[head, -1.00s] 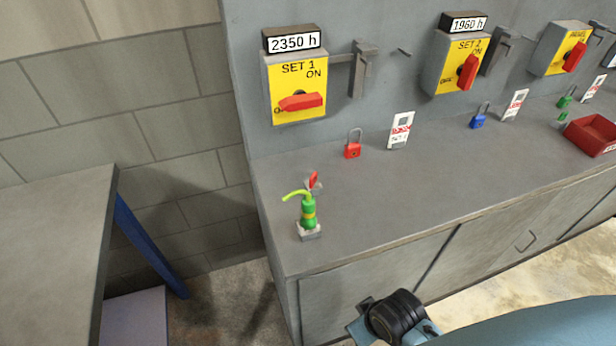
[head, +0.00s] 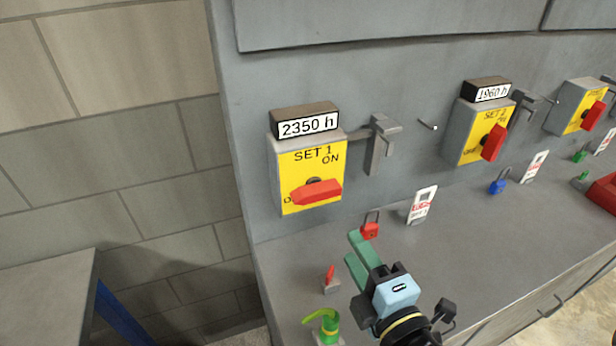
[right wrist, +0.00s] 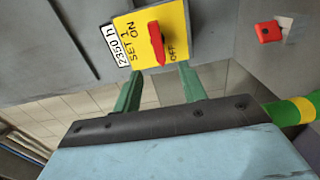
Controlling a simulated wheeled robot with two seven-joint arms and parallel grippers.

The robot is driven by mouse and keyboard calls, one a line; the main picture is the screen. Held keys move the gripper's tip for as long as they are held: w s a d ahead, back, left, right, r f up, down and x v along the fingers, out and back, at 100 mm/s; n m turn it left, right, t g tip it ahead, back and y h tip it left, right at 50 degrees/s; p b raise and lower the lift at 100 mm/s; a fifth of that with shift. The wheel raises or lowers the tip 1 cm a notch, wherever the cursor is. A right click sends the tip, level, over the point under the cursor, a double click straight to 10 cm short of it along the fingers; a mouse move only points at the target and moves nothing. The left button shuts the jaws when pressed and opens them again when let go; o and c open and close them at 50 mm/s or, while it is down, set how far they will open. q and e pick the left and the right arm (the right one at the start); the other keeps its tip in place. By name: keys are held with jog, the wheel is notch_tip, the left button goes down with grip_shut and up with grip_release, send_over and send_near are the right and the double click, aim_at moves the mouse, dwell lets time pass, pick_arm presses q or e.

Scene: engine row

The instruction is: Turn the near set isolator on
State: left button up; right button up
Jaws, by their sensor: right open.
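The SET 1 isolator (head: 310,163) is a yellow-faced box on the grey panel at the near end, under a 2350 h meter (head: 305,122). Its red handle (head: 316,191) lies crosswise, with its left end by the OFF mark. It also shows turned sideways in the right wrist view (right wrist: 156,42). My right gripper (head: 353,250) has green fingers, open and empty, below and right of the box and apart from it. In the right wrist view its fingers (right wrist: 160,80) point towards the box. My left gripper is not in view.
A bracket (head: 380,145) juts out right of SET 1. The SET 2 isolator (head: 480,135) is further right.

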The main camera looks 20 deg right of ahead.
aim_at(322, 197)
jog(key=w, duration=1.2)
jog(key=shift+d+r+p, duration=0.25)
jog(key=shift+d+p, duration=0.05)
jog(key=shift+p, duration=0.05)
jog(key=shift+w, duration=0.4)
grip_shut()
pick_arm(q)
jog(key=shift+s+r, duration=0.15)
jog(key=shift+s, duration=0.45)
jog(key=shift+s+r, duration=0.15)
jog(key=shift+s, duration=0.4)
